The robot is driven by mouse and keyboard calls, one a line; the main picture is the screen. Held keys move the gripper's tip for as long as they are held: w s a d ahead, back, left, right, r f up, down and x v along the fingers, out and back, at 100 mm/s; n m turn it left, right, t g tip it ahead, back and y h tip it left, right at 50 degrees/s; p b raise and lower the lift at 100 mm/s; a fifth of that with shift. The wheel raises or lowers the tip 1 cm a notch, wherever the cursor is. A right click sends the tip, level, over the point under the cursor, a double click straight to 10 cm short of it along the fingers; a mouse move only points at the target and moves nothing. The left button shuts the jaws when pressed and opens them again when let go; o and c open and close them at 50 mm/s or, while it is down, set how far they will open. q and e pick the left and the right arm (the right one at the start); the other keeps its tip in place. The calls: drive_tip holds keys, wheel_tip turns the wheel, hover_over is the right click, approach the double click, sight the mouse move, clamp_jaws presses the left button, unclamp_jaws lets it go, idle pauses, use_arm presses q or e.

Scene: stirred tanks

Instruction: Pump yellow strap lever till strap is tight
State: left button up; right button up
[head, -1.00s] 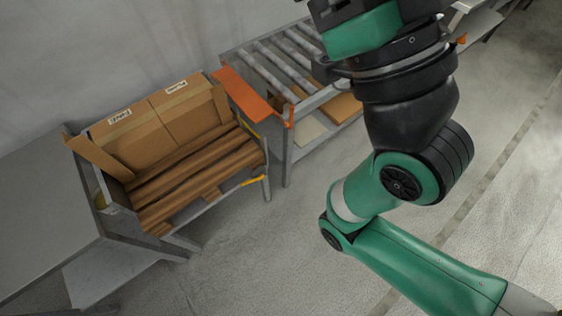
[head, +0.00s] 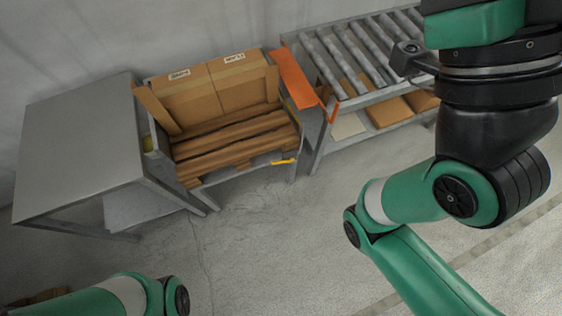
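A small yellow lever (head: 283,162) sits at the lower right front edge of a grey open-fronted stand. The stand holds brown slats (head: 236,147) and two cardboard boxes (head: 240,79). A thin yellow piece (head: 291,105) shows on the stand's right side; I cannot tell whether it is the strap, or whether any strap is tight. My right arm fills the right side, apart from the lever. My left arm shows only at the bottom left edge. Neither gripper's fingertips are in view.
A bare grey table (head: 80,135) stands left of the stand. An orange panel (head: 293,77) and a roller conveyor (head: 345,61) with boxes on its lower shelf stand to the right. The floor (head: 265,240) in front of the stand is clear.

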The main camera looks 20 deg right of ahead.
clamp_jaws()
idle(1.2)
